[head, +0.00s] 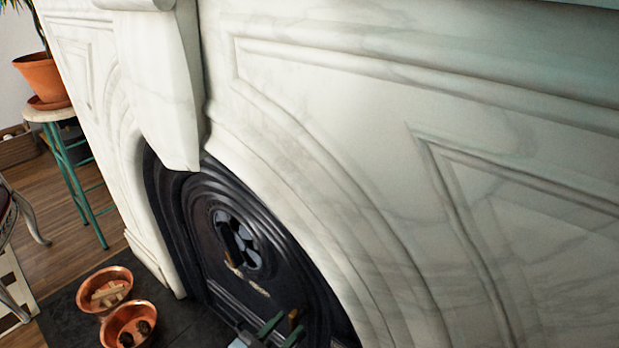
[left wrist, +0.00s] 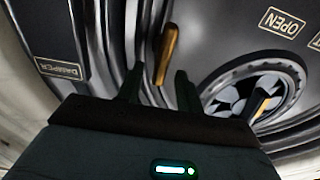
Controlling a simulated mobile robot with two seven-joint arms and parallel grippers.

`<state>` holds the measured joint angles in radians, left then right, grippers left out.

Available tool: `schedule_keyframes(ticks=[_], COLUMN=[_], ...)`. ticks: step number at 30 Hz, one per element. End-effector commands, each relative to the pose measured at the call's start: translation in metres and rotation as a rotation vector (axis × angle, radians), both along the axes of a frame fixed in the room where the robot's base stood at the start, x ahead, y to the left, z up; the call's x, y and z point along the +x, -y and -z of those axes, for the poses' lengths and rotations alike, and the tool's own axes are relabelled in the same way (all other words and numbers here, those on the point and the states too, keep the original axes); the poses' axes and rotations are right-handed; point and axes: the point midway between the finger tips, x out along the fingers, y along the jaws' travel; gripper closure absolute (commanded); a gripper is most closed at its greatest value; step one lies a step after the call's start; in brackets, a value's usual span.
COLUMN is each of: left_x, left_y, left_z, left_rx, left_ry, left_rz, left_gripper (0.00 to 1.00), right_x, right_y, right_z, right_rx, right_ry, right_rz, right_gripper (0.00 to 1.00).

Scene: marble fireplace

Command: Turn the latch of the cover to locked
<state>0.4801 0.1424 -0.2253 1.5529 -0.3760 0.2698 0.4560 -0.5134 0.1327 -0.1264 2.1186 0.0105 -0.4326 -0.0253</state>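The black fireplace cover (head: 275,265) stands in the marble arch, low in the head view. A brass latch handle (left wrist: 168,48) stands out from the cover in the left wrist view. It also shows small in the head view (head: 294,316). My left gripper (head: 283,328) is at the cover's lower part. In the left wrist view its two dark fingers (left wrist: 159,71) are apart, with the handle between and just beyond the tips. I see no clear contact. My right gripper is not in view.
A round vent (left wrist: 250,97) with its own brass tab is right of the latch handle. Plates read DAMPER (left wrist: 58,69) and OPEN (left wrist: 282,22). Two copper bowls (head: 105,288) (head: 128,322) stand on the dark hearth. A plant pot (head: 41,77) on a stool is far left.

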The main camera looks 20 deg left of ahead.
Motion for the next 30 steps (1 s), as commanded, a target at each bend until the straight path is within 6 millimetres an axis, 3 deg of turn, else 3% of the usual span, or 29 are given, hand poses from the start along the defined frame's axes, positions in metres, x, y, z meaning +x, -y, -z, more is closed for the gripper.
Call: schedule_keyframes(ticks=[6, 16, 24, 30], left_x=[0.019, 0.022, 0.022, 0.022], left_y=[0.007, 0.008, 0.008, 0.008], left_z=[0.002, 0.001, 0.001, 0.001], left_rx=[0.000, 0.000, 0.000, 0.000], left_ry=[-0.002, -0.002, -0.002, -0.002], left_rz=[0.000, 0.000, 0.000, 0.000], left_gripper=[0.64, 0.64, 0.99, 1.00], right_x=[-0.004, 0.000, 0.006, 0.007], right_y=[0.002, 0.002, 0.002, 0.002], right_z=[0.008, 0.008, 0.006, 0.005], right_rx=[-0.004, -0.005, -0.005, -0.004], right_ry=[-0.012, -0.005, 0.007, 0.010], right_rz=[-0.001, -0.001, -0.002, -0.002], right_gripper=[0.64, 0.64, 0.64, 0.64])
